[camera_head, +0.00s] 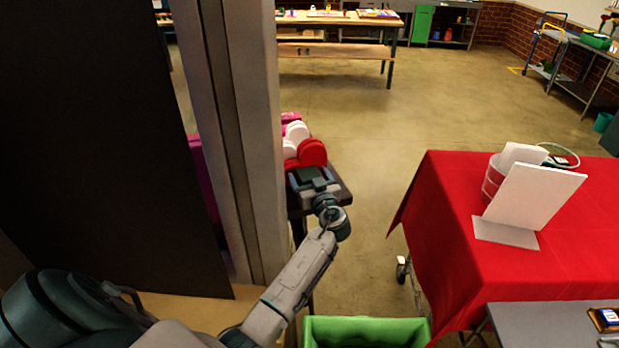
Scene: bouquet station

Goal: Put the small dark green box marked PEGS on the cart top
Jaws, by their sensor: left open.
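I cannot make out a small dark green box marked PEGS in this view. A wheeled stand draped in a red cloth (440,215) is at the right, with a caster under its near left corner; I cannot tell whether it is the cart. My left gripper (311,176) is open at the near side of a small dark table (342,190), just in front of red and white rounded things (311,153). I cannot tell whether it touches them. The arm hides part of that table. My right gripper is not in view.
A pale post (240,120) and dark panel (100,130) block the left. A white board (530,195) stands on the red cloth before a bucket. A bright green bin (365,332) is at the bottom, and a grey table (545,325) at bottom right. The middle floor is clear.

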